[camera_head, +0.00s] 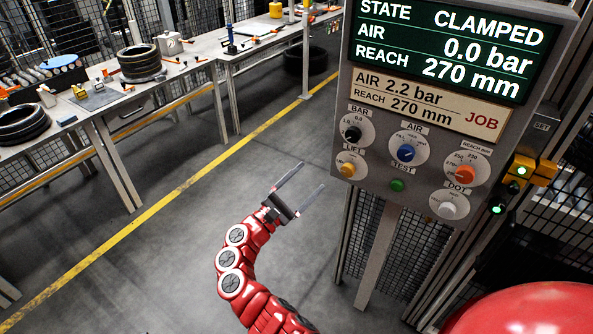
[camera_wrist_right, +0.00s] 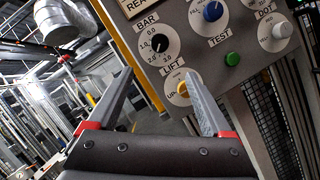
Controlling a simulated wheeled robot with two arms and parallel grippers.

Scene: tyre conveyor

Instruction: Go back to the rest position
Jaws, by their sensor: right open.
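My right gripper (camera_head: 301,178) is open and empty in the head view, in front of and to the left of the control panel (camera_head: 330,160). Its red arm rises from the bottom of the picture. In the right wrist view the two fingers (camera_wrist_right: 155,85) stand apart with nothing between them. The yellow LIFT knob (camera_wrist_right: 184,89) shows close to the right finger in that view; I cannot tell whether they touch. The panel screen (camera_head: 452,45) reads CLAMPED, 0.0 bar, 270 mm. My left gripper is not in view.
The panel carries a black BAR knob (camera_head: 352,133), a blue AIR knob (camera_head: 406,153), an orange REACH knob (camera_head: 465,174) and a green TEST button (camera_head: 397,185). Workbenches (camera_head: 100,122) with tyres (camera_head: 139,62) stand at left. The floor (camera_head: 165,245) between is clear.

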